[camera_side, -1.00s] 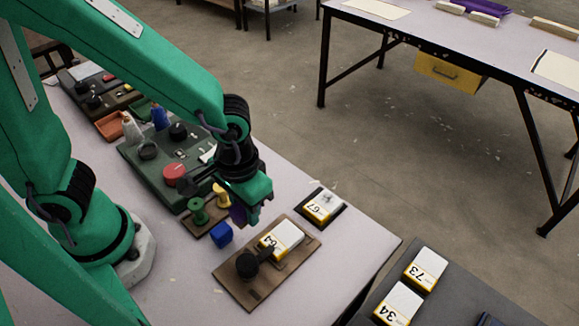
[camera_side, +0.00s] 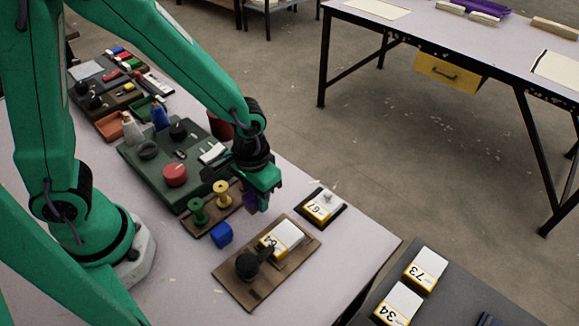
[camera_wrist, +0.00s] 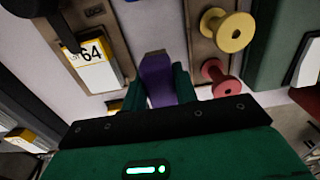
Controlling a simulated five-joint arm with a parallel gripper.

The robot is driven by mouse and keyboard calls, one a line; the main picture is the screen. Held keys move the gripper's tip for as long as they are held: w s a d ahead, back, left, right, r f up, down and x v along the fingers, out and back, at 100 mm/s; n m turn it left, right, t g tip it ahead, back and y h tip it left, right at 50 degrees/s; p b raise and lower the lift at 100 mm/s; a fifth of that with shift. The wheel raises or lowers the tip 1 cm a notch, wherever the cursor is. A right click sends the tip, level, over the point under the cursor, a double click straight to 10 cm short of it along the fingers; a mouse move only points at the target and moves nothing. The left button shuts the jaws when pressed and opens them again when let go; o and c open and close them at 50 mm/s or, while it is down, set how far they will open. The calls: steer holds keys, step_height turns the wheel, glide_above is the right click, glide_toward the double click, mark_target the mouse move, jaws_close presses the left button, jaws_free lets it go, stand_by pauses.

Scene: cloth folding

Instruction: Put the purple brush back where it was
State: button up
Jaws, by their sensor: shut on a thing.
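The purple brush is held between my gripper's fingers, and its purple part (camera_wrist: 157,78) shows in the wrist view. In the side view, a small purple part (camera_side: 250,204) shows below the jaws. My gripper (camera_side: 261,205) is shut on the brush, over the pale table between the spool board and the block marked 67. The gripper hides most of the brush in the side view. I cannot tell whether the brush touches the table.
A wooden board (camera_side: 230,279) with a block marked 64 (camera_side: 283,238) lies in front. A block marked 67 (camera_side: 323,206) stands right. Green (camera_side: 198,211) and yellow (camera_side: 222,194) spools stand left; a red spool (camera_wrist: 220,79) shows in the wrist view.

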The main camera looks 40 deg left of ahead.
steer(key=shift+f, duration=1.5)
steer(key=shift+f, duration=0.1)
steer(key=o, duration=0.9)
steer(key=shift+o, duration=0.2)
steer(key=shift+r, duration=6.15)
